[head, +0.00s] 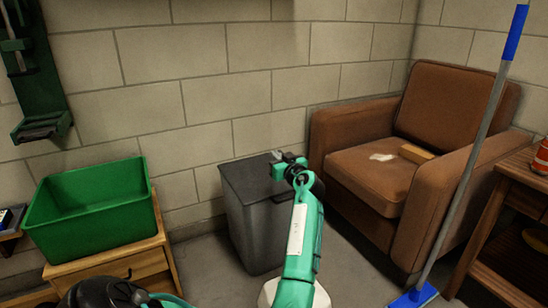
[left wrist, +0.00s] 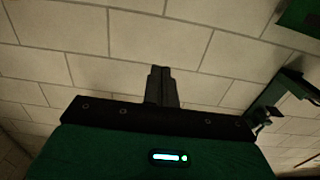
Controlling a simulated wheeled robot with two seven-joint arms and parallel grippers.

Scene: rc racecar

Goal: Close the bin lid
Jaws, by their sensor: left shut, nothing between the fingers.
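The dark grey bin (head: 258,232) stands on the floor against the block wall. Its lid (head: 245,176) appears to lie flat across the top; a small gap at the rim cannot be ruled out. My left gripper (head: 277,155) is over the back right part of the lid. Whether it touches the lid cannot be told. In the left wrist view the two fingers (left wrist: 161,70) are together with nothing between them, in front of the block wall. The bin does not show clearly there. My right gripper is not in view.
A green crate (head: 88,205) sits on a wooden cabinet (head: 150,262) to the left. A brown armchair (head: 365,165) stands close on the bin's right. A blue-handled mop (head: 470,170) and a wooden table (head: 500,185) are farther right.

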